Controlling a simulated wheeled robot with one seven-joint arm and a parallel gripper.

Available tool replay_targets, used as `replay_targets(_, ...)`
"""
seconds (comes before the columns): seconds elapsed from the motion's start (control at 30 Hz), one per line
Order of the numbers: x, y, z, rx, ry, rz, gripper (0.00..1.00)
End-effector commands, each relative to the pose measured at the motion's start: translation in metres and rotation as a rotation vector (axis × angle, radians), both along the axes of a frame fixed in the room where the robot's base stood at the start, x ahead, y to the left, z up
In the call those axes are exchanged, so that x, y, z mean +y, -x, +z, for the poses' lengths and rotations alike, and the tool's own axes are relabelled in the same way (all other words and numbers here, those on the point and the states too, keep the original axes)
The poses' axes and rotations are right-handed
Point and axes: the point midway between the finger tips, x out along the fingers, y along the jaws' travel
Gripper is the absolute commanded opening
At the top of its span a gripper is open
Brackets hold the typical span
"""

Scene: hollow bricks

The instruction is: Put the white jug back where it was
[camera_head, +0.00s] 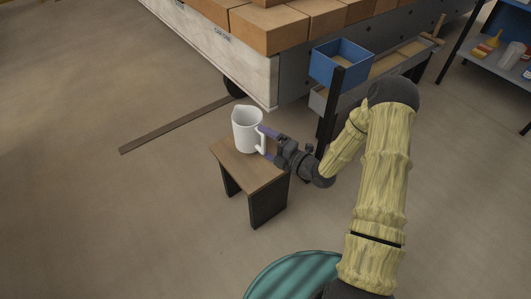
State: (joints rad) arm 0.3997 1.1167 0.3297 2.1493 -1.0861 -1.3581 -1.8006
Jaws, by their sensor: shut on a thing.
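The white jug (245,132) is upright at the small wooden stool (235,172), over the back part of its top. I cannot tell whether its base rests on the top or is just above it. Its handle is on the right side. My gripper (266,144) comes in from the right, with purple fingers shut on the jug's handle. Part of the handle is hidden by the fingers.
A cart with bricks (268,29) stands behind the stool. A blue bin (340,62) on a dark post is at the back right. A shelf with small items (497,57) is at the far right. A flat strip (175,125) lies on the floor at left.

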Motion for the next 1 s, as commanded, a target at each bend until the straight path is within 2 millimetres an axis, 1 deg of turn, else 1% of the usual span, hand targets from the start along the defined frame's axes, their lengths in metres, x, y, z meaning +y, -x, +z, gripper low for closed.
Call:
replay_targets(0.2,0.001,0.0,0.0,-0.001,-0.001,0.002,0.22)
replay_targets(0.27,0.001,0.0,-0.006,0.0,-0.001,0.002,0.22)
replay_targets(0.4,0.001,0.0,-0.028,0.001,-0.002,0.002,0.22)
replay_targets(0.5,0.002,0.0,-0.037,0.0,-0.003,0.003,0.22)
replay_targets(0.77,0.002,0.0,-0.036,-0.001,-0.002,0.003,0.22)
replay_targets(0.93,0.002,0.0,-0.041,-0.001,-0.001,0.003,0.22)
replay_targets(0.97,0.002,0.0,-0.04,0.0,0.0,0.003,0.98)
replay_targets(1.0,0.002,0.0,-0.04,0.0,0.0,0.003,1.0)
